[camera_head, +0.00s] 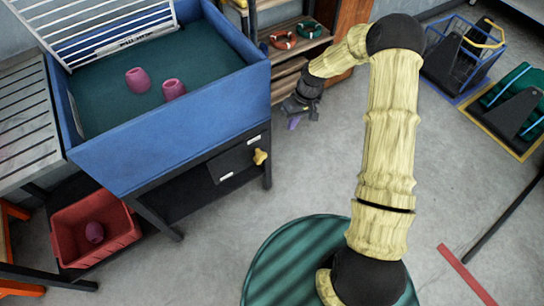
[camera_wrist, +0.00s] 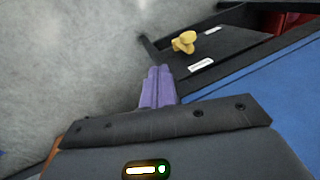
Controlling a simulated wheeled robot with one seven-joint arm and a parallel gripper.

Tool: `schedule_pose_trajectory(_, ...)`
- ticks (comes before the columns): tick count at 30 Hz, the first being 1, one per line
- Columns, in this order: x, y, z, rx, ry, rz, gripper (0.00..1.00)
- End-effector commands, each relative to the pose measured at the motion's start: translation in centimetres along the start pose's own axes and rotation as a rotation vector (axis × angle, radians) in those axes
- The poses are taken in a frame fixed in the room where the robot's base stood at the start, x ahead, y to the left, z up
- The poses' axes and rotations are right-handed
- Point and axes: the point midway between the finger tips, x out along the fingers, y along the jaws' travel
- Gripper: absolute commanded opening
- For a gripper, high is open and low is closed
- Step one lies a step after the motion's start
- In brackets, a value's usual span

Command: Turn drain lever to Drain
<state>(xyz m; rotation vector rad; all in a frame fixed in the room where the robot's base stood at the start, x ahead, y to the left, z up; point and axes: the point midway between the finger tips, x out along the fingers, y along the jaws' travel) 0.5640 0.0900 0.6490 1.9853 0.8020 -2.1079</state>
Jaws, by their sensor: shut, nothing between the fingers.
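The drain lever (camera_head: 260,156) is a yellow knob-like handle on a dark panel (camera_head: 238,160) below the blue tank (camera_head: 180,137). Two white labels sit on the panel, one above and one below the lever; their text is too small to read. In the wrist view the lever (camera_wrist: 184,42) shows ahead of the fingers, a little to the right. My gripper (camera_head: 293,123) has purple fingers and is shut and empty. It is apart from the lever, up and to the right of it in the head view. The purple fingers also show in the wrist view (camera_wrist: 158,85).
Two pink objects (camera_head: 138,80) (camera_head: 174,89) lie in the tank. A red crate (camera_head: 128,228) with a dark pink object (camera_head: 94,232) stands at lower left. Shelves (camera_head: 285,62) stand behind my gripper. The grey floor (camera_head: 215,240) right of the tank is open.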

Motion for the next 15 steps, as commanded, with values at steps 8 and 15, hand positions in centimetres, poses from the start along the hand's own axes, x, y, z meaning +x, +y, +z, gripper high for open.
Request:
schedule_pose_trajectory(8, 2.46, 0.63, -0.84, -0.011, 0.002, -0.031, 0.00)
schedule_pose_trajectory(15, 2.64, 0.55, -0.81, -0.011, 0.000, -0.031, 0.00)
